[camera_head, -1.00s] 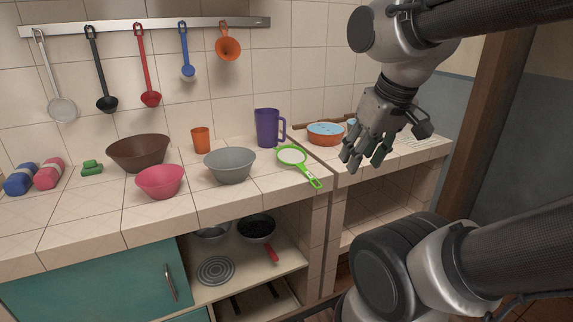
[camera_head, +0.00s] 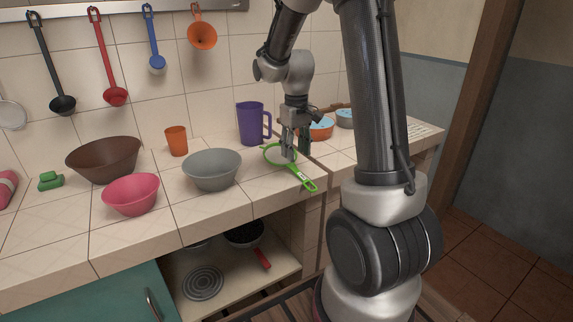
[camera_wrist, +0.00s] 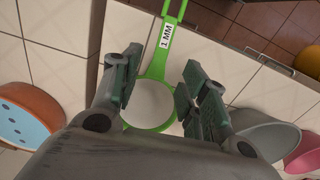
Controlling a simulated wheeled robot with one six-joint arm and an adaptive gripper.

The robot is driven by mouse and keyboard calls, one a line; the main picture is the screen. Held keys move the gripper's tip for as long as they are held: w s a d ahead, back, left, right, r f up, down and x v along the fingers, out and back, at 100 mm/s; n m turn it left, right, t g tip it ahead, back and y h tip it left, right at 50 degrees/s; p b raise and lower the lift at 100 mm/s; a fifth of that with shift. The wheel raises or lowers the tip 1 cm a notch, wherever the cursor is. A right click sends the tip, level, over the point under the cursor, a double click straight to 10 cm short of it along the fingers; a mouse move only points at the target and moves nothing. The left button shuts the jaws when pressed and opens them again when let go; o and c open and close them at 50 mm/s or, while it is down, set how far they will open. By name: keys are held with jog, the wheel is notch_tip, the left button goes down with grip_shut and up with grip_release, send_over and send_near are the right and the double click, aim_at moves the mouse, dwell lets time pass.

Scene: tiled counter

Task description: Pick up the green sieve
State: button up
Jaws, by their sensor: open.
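The green sieve (camera_head: 302,178) lies on the tiled counter, its round mesh end toward the back and its handle pointing to the front edge. In the wrist view the sieve (camera_wrist: 158,66) shows a white mesh disc and a handle with a "1 MM" label. My gripper (camera_head: 291,153) is over the mesh end, fingers pointing down. In the wrist view my gripper (camera_wrist: 154,88) is open, with one finger on each side of the sieve near where the handle meets the ring. I cannot tell whether the fingers touch it. The fingers partly hide the ring.
A purple jug (camera_head: 250,124) stands just behind the sieve. A grey bowl (camera_head: 212,170) is to its left, with a pink bowl (camera_head: 131,195) and brown bowl (camera_head: 104,159) farther left. An orange pot (camera_head: 321,129) stands behind my gripper to the right. Counter near the handle is clear.

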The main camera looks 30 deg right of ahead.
aim_at(297, 171)
jog(key=f, duration=0.6)
jog(key=shift+s+d+f, duration=0.1)
jog(key=shift+s+f, duration=0.15)
jog(key=shift+f, duration=0.1)
jog(key=shift+c, duration=0.4)
grip_shut()
